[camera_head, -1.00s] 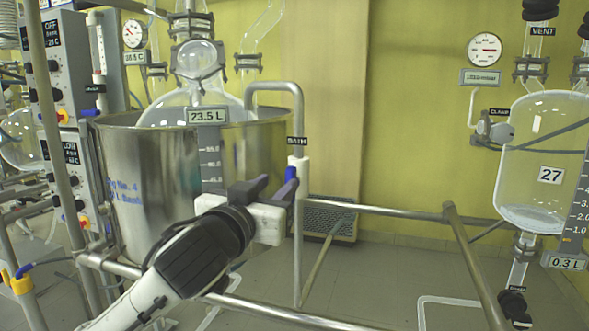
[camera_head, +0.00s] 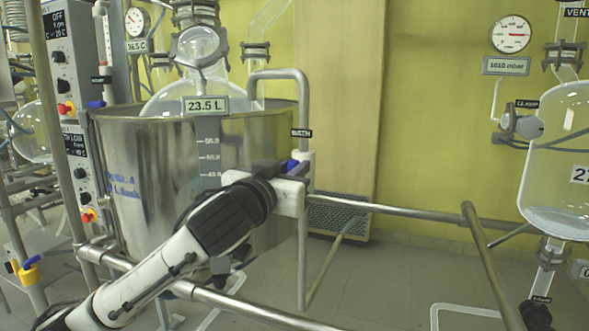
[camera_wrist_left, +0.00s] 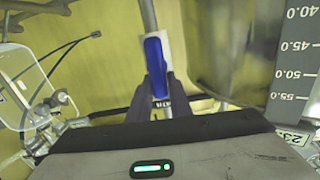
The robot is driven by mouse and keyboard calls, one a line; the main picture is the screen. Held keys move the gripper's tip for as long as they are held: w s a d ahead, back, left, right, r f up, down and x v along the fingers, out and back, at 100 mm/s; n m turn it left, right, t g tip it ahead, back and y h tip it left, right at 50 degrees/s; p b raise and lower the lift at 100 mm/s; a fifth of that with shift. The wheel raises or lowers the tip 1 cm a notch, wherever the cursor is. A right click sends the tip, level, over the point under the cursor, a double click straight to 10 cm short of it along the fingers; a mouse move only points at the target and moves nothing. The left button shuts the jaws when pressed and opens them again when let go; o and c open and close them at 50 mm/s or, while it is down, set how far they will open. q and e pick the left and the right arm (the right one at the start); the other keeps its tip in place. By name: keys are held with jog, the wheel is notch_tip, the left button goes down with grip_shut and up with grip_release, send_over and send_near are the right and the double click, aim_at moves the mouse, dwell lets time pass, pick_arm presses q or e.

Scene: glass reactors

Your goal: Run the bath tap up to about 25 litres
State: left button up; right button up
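The bath tap is a blue handle (camera_head: 294,166) on a white body at a metal pipe, under a BATH label (camera_head: 301,133). My left gripper (camera_head: 284,170) is at the tap. In the left wrist view the blue handle (camera_wrist_left: 156,68) stands upright between the two dark fingers (camera_wrist_left: 158,98), which lie close against both its sides. The fingers appear shut on it. The steel bath (camera_head: 150,165) stands behind my left arm, and its readout (camera_head: 205,105) shows 23.5 L. The water surface is not visible. My right gripper is not in view.
A horizontal metal rail (camera_head: 400,209) runs right from the tap, and another rail (camera_head: 240,307) crosses in front. A glass vessel (camera_head: 560,170) hangs at the right. Control boxes (camera_head: 70,60) stand at the left. The floor (camera_head: 370,285) between the rails is clear.

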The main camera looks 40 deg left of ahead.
pick_arm(q)
grip_shut()
